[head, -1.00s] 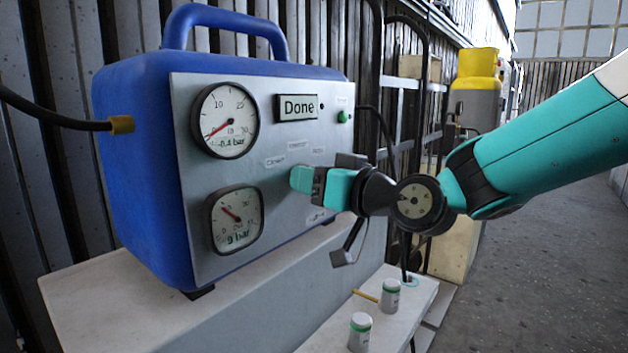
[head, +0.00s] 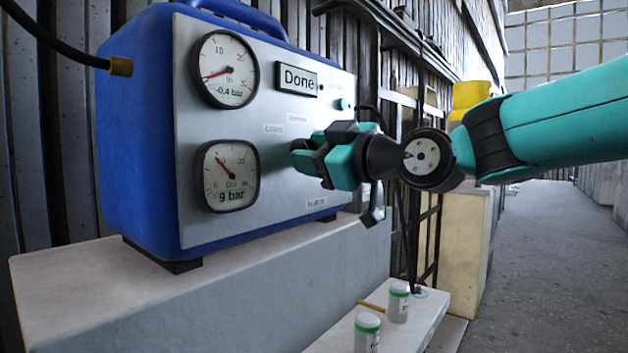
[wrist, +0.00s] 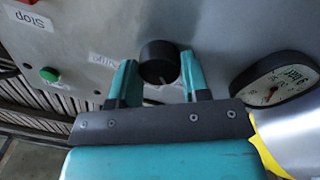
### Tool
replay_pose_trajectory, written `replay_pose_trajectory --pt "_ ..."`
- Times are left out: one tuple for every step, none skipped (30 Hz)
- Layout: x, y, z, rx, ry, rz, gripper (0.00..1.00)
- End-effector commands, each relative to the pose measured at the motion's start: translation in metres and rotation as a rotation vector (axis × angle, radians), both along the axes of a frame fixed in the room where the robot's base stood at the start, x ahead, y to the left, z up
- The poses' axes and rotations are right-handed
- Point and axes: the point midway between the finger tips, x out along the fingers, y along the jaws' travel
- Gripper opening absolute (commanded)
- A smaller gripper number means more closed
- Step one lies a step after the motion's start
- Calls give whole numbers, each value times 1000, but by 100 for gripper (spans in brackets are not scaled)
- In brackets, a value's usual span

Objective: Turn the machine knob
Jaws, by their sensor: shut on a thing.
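The blue machine (head: 140,150) with a grey front panel (head: 285,215) stands at the left in the head view. Its display (head: 297,79) reads "Done". The upper gauge (head: 224,69) shows -0.4 bar and the lower gauge (head: 228,176) shows 9 bar. The black round knob (wrist: 159,61) sits between my fingers in the wrist view, with a pale mark on its lower edge. My gripper (head: 302,156) is at the panel, shut on the knob; its teal fingers hide the knob in the head view. It also shows in the wrist view (wrist: 158,78).
A green button (wrist: 49,74) is on the panel near a "Stop" label (wrist: 28,18). Two white jars with green bands (head: 398,303) (head: 367,332) stand on a low ledge below my gripper. The floor at the right is clear.

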Motion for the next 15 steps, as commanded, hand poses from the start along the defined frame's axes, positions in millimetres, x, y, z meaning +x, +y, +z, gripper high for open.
replay_pose_trajectory --pt "0 -1 -6 -23 -31 -2 19" --pt "0 -1 -6 -35 -48 -2 19" --pt "0 -1 -5 -53 -69 -2 19" --pt "0 -1 -5 -65 -84 -2 19" --pt "0 -1 -5 -76 -99 -3 19" --pt "0 -1 -4 -90 -118 -3 19" --pt "0 -1 -4 -100 -130 -2 19" --pt "0 -1 -4 -111 -141 -2 19" --pt "0 -1 -4 -122 -156 -2 19" --pt "0 -1 -3 -129 -165 -2 19" --pt "0 -1 -3 -136 -175 -2 19" --pt "0 -1 -2 -144 -186 -2 19" --pt "1 -1 -2 -150 -192 -2 19" --pt "1 -1 -2 -155 -197 -2 19" --pt "1 -1 -2 -161 -203 -2 19"
